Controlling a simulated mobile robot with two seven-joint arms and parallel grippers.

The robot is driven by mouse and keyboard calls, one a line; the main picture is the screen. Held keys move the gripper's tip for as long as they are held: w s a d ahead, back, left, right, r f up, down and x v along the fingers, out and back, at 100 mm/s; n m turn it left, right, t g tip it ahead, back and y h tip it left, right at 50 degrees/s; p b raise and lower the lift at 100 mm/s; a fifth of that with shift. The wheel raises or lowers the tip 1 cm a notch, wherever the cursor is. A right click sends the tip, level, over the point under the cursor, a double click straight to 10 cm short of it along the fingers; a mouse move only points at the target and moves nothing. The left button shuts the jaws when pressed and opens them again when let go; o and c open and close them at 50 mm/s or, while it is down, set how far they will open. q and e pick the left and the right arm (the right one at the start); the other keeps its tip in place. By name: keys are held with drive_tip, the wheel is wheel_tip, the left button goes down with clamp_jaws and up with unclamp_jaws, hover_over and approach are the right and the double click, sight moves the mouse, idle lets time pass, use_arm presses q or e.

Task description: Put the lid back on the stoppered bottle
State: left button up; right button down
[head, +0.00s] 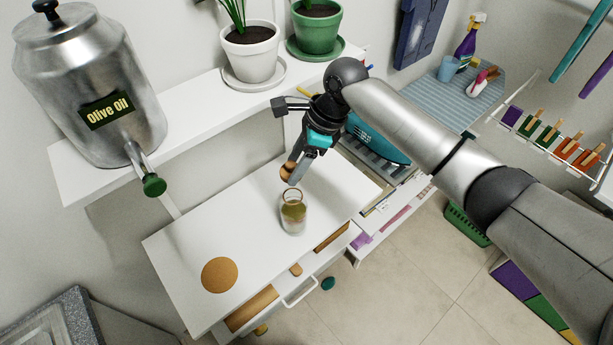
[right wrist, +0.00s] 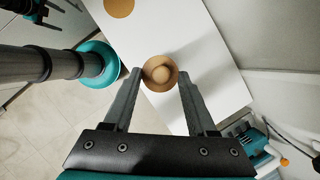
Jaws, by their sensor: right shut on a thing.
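The stoppered bottle (head: 293,217) is a small clear glass jar with greenish-brown contents. It stands upright on the white cabinet top, and its rim shows uncovered in the head view. My right gripper (head: 292,172) is shut on the round brown lid (head: 287,172), just above the bottle's mouth, with a small gap visible below it. In the right wrist view the lid (right wrist: 160,73), with a rounded knob, sits between the fingertips. It hides the bottle there. I do not see my left gripper in the head view.
A round cork mat (head: 219,275) lies on the white cabinet top (head: 255,243), left of the bottle. Open drawers (head: 300,289) stick out in front. A metal olive oil can (head: 95,85) and potted plants (head: 250,52) stand on the shelf behind.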

sight(291, 193)
drive_tip(key=shift+f, duration=0.1)
drive_tip(key=shift+f+b, duration=0.25)
drive_tip(key=shift+b, duration=0.1)
drive_tip(key=shift+w+f+b, duration=0.1)
drive_tip(key=shift+f+b, duration=0.4)
drive_tip(key=shift+f, duration=0.1)
wheel_tip(291, 193, down, 2)
drive_tip(key=b, duration=0.3)
drive_tip(key=shift+f, duration=0.15)
use_arm(q)
drive_tip(key=shift+w+f, duration=0.2)
drive_tip(key=shift+f, duration=2.35)
use_arm(e)
drive_tip(key=shift+f, duration=1.05)
use_arm(q)
drive_tip(key=shift+d+r+p, duration=0.1)
drive_tip(key=shift+r+p, duration=1.2)
drive_tip(key=shift+r, duration=0.2)
drive_tip(key=shift+r+p, duration=1.05)
drive_tip(key=shift+r, duration=0.05)
use_arm(e)
drive_tip(key=shift+f, duration=0.15)
